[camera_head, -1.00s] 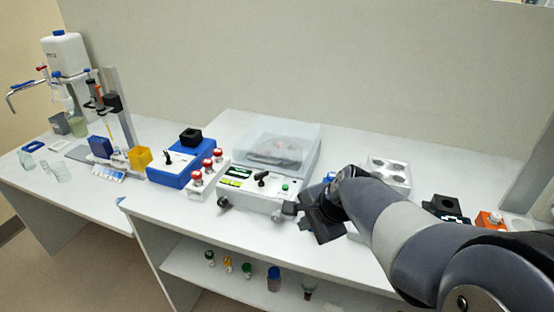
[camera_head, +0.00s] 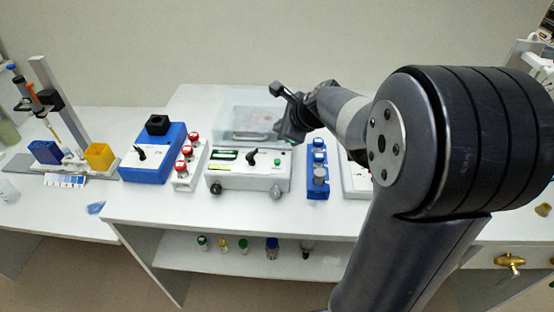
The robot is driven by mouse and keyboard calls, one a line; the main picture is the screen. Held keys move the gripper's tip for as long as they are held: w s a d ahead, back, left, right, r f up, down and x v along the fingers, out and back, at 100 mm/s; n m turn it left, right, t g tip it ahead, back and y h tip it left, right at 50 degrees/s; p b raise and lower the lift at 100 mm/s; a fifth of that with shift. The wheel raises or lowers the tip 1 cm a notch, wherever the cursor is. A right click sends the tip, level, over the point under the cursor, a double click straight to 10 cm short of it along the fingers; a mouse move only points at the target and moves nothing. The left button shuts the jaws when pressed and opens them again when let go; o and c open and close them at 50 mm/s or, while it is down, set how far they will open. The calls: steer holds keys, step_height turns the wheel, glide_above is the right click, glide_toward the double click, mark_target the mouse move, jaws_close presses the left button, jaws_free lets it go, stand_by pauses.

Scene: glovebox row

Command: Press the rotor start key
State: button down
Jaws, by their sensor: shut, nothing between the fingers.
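The fingertips are dark and hard to make out.
A blue rack (camera_head: 318,187) with blue-capped vials stands right of the device. Red-capped vials (camera_head: 184,167) and a blue instrument (camera_head: 150,170) stand left. My arm hides the bench's right side. The bench's front strip is clear; a shelf below (camera_head: 260,247) holds several small bottles.

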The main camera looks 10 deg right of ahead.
steer(key=shift+f+b, duration=4.1)
steer(key=shift+f, duration=0.3)
steer(key=shift+f, duration=0.1)
steer(key=shift+f+b, duration=0.3)
steer(key=shift+f+b, duration=0.3)
steer(key=shift+f, duration=0.1)
steer(key=shift+r, duration=0.1)
steer(key=shift+r+p, duration=0.75)
steer(key=shift+p, duration=0.1)
step_height(320, 180, up, 5)
steer(key=p, duration=0.4)
steer(key=shift+p, duration=0.4)
